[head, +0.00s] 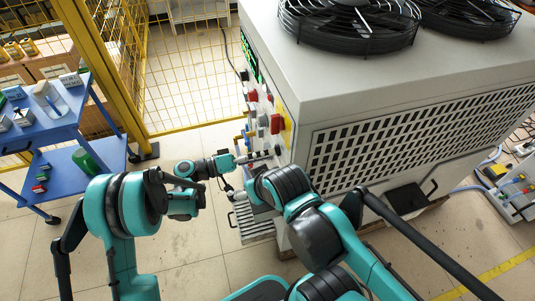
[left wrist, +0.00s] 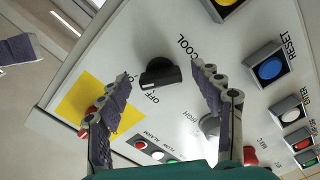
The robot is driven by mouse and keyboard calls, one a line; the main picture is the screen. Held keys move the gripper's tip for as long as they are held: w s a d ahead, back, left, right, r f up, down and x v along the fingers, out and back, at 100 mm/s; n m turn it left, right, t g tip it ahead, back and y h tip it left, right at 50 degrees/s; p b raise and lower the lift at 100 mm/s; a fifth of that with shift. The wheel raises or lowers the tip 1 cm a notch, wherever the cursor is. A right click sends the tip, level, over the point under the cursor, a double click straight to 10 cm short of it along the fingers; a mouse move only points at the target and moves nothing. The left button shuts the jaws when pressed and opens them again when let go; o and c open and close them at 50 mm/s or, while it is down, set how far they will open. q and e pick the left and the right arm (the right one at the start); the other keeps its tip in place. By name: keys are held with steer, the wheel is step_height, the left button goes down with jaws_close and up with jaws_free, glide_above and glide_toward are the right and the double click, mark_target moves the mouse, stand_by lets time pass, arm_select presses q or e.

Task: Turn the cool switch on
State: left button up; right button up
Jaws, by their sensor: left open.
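The cool switch (left wrist: 158,74) is a black rotary knob on the white control panel, beside the word COOL, in the left wrist view. An OFF label is printed near it; I cannot tell its setting for sure. My left gripper (left wrist: 162,70) is open, with one finger on each side of the knob; contact cannot be told.
The panel also carries a blue reset button (left wrist: 269,69), a yellow patch (left wrist: 80,108) with a red button, and several small lamps. A blue cart (head: 62,135) stands at left before a yellow mesh fence (head: 190,65). Floor between cart and cabinet is open.

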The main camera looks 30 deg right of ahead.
arm_select(q)
steer(key=v, duration=1.1)
steer(key=shift+a, duration=0.1)
steer(key=s+a+r+n+t+y, duration=0.1)
steer(key=a+r+n+t+y, duration=0.5)
steer(key=a, duration=0.5)
steer(key=s+a+n+t+y, duration=0.1)
steer(key=s+a+y, duration=0.4)
steer(key=a, duration=0.7)
steer(key=s+a+n+t+y, duration=0.1)
steer(key=s+a+t+y, duration=0.3)
steer(key=a, duration=0.7)
steer(key=s+y, duration=0.2)
steer(key=s, duration=0.1)
steer(key=shift+s+a+f+n, duration=0.2)
steer(key=shift+s+a+n, duration=0.05)
steer(key=shift+a+n, duration=0.15)
steer(key=shift+t, duration=0.3)
